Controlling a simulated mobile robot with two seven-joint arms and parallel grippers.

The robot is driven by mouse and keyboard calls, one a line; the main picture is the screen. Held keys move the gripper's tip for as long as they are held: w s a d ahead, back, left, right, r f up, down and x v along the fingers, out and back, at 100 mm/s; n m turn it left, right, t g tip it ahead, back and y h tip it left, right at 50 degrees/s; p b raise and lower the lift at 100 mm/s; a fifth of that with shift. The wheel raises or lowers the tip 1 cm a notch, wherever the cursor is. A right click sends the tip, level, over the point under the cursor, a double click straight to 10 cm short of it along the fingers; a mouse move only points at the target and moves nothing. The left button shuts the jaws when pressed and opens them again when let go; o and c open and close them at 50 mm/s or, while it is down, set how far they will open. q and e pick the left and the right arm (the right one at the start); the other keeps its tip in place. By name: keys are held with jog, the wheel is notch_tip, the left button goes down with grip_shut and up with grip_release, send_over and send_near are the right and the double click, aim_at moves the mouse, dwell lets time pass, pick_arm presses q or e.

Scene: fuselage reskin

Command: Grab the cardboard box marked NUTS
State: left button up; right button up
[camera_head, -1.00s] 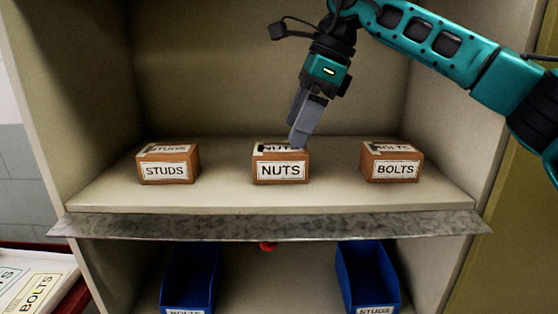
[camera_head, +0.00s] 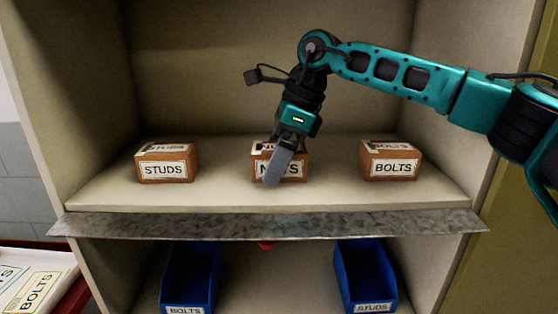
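The cardboard box marked NUTS (camera_head: 296,168) sits upright on the upper shelf, between two similar boxes. My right gripper (camera_head: 275,178) comes down from above, its grey fingers in front of the box's label and hiding its middle letters. The fingers line up one behind the other in this view, so I cannot tell how far apart they are or whether they touch the box. My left gripper is not in view.
A STUDS box (camera_head: 164,164) stands to the left and a BOLTS box (camera_head: 390,162) to the right on the shelf (camera_head: 225,188). A metal lip (camera_head: 270,226) runs along the front. Below are blue bins marked BOLTS (camera_head: 190,280) and STUDS (camera_head: 365,280).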

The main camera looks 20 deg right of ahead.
jog(key=shift+f, duration=0.2)
jog(key=shift+r, duration=0.1)
jog(key=c, duration=1.4)
jog(key=shift+r, duration=0.1)
